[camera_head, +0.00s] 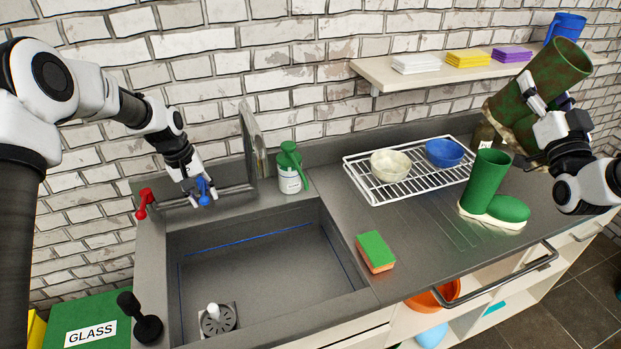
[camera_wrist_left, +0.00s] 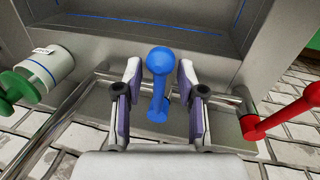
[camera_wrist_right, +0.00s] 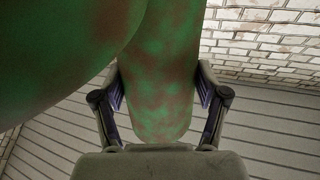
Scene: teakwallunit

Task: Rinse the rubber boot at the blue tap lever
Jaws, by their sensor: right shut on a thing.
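The muddy rubber boot (camera_head: 557,72), green with brown patches, is held up at the right above the counter. My right gripper (camera_head: 545,100) is shut on it, and it fills much of the right wrist view (camera_wrist_right: 165,70). The blue tap lever (camera_wrist_left: 158,75) stands between the fingers of my left gripper (camera_wrist_left: 160,78). The fingers are open, with a gap on each side of the lever. In the head view, my left gripper (camera_head: 201,197) and the blue tap lever (camera_head: 204,188) are behind the sink (camera_head: 270,275).
A clean green boot (camera_head: 483,180) stands on the counter beside a rack (camera_head: 375,190) with two bowls. A sponge (camera_head: 375,250) lies right of the sink. A green-topped bottle (camera_head: 290,175) and the spout (camera_head: 252,140) stand behind it. A red lever (camera_head: 143,202) is at the left.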

